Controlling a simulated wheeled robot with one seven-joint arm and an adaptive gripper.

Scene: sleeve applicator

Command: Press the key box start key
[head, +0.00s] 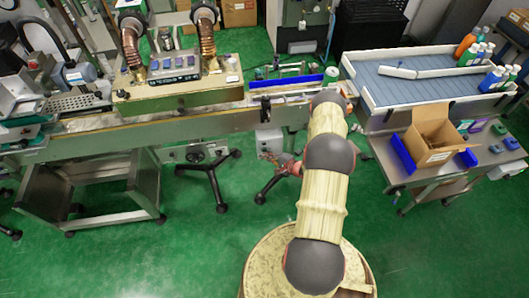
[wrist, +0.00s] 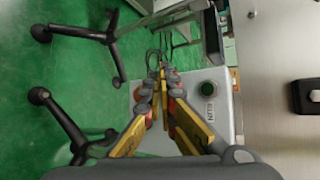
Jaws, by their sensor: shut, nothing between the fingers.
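A pale grey box (wrist: 222,112) shows in the wrist view, behind and to the right of my fingers. The left part of the box is hidden by the fingers. In the head view, my gripper (head: 284,164) is low in front of the conveyor, near a grey box (head: 269,141) under its edge.
A conveyor (head: 190,124) runs across above the box. Black stand legs (wrist: 70,125) reach over the green floor at left. A side table (head: 392,177) with an open carton (head: 431,136) stands at right. A dark block (wrist: 306,96) is on the metal panel at right.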

